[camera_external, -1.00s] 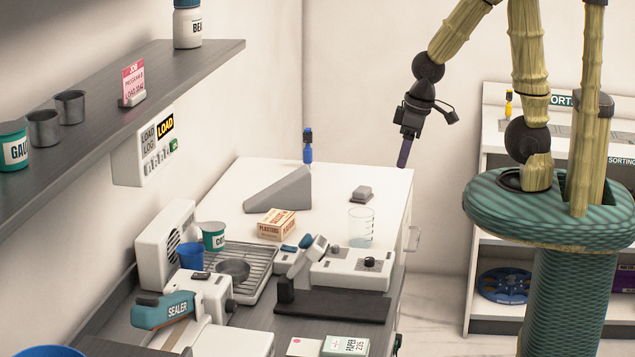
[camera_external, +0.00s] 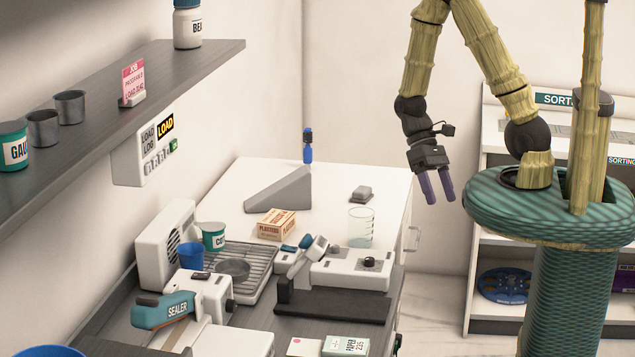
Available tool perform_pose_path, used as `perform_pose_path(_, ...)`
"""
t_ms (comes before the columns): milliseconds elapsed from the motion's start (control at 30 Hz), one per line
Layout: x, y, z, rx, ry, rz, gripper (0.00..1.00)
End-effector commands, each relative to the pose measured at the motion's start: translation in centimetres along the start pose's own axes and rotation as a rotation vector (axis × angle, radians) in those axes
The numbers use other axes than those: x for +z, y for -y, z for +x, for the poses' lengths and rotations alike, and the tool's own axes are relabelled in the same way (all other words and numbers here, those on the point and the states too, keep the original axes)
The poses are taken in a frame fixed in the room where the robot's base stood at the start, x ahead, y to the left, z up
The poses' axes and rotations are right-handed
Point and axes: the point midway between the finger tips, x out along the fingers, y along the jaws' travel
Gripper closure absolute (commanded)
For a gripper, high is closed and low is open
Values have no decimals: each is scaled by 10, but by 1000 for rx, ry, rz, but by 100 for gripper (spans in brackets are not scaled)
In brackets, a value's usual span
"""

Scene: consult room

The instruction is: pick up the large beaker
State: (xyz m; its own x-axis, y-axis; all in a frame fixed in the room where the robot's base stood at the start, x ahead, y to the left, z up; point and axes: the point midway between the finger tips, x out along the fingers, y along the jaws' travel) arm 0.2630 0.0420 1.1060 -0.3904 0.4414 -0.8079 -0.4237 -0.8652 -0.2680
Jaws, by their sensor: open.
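A clear glass beaker (camera_external: 361,226) stands upright near the right edge of the white counter (camera_external: 228,186), behind a white device with a black knob. It is the only glass beaker I can make out. My gripper (camera_external: 437,198) is open and empty, its two purple fingers apart and pointing down. In the picture it hangs up and to the right of the beaker, past the counter's right edge, and does not touch it.
A plasters box (camera_external: 276,225), a grey wedge (camera_external: 279,192) and a small grey block (camera_external: 362,194) lie near the beaker. The white device (camera_external: 350,271) sits in front of it. A dark shelf (camera_external: 150,86) runs along the left wall.

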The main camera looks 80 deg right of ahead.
Motion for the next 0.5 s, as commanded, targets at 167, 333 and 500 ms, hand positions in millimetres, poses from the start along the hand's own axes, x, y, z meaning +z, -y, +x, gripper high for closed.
perform_pose_path(167, 13, 22, 17, -245, 232, 144, 19)
perform_pose_path(333, 12, 49, 17, -523, 402, 268, 19)
perform_pose_path(500, -6, 73, 5, -835, 516, 393, 19)
